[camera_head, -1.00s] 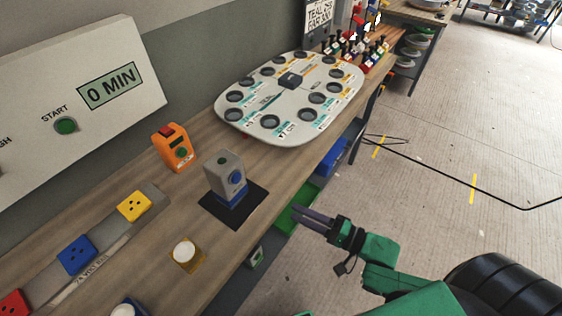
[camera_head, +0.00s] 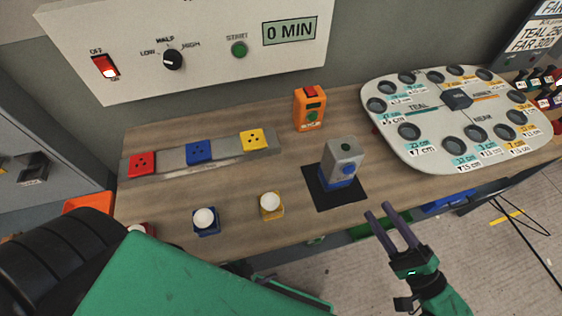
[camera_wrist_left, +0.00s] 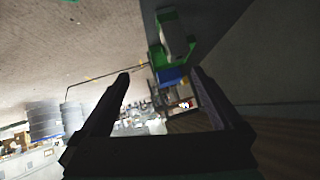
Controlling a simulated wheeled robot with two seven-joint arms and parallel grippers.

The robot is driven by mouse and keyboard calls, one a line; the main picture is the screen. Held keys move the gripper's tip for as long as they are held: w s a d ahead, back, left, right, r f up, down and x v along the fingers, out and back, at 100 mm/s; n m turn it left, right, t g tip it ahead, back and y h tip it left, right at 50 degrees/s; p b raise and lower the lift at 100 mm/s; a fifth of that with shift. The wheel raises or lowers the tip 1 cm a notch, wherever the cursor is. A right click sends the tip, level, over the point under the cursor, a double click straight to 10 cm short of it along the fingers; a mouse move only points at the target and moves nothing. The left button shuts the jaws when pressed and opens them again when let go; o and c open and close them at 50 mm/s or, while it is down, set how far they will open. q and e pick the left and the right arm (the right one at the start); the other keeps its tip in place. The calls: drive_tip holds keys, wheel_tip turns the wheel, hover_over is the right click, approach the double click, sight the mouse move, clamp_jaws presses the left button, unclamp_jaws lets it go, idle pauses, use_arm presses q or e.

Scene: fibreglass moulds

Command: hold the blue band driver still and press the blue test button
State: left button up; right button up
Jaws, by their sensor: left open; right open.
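The grey device with a blue band (camera_head: 344,158) round its base stands upright on a black mat (camera_head: 322,202). My right gripper (camera_head: 377,209) is open and empty, in front of the bench edge and apart from the device. My left arm fills the lower left of the head view; its gripper does not show there. In the left wrist view my left gripper (camera_wrist_left: 164,80) has its fingers spread with nothing seen between them.
A blue-based block with a white dome (camera_head: 206,221) and a yellow one (camera_head: 271,206) stand left of the mat. A strip (camera_head: 228,147) holds red, blue and yellow sockets. An orange device (camera_head: 310,110) stands behind. A holed board (camera_head: 440,150) lies right; a timer panel (camera_head: 200,45) is behind.

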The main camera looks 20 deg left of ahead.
use_arm(q)
drive_tip(key=s+d+r+m+t+h, duration=0.1)
drive_tip(key=s+d+r+m+h, duration=0.2)
drive_tip(key=r, duration=0.7)
drive_tip(key=s+d+r+m+t+h, duration=0.1)
drive_tip(key=d+r+m+h, duration=0.3)
drive_tip(key=r, duration=0.5)
drive_tip(key=s+d+r+m+t+h, duration=0.1)
drive_tip(key=d+r+m+h, duration=0.3)
drive_tip(key=r, duration=0.6)
wheel_tip(320, 180, up, 6)
drive_tip(key=w+a+m, duration=0.1)
drive_tip(key=w+m, duration=0.1)
drive_tip(key=w, duration=0.1)
drive_tip(key=n+y, duration=0.3)
drive_tip(key=n, duration=1.1)
approach(359, 147)
drive_tip(key=x, duration=0.4)
drive_tip(key=f+x, duration=0.1)
drive_tip(key=x, duration=0.2)
drive_tip(key=shift+w+a, duration=0.1)
drive_tip(key=shift+w, duration=0.25)
drive_tip(key=c, duration=1.3)
clamp_jaws()
use_arm(e)
drive_tip(key=shift+c, duration=0.6)
clamp_jaws()
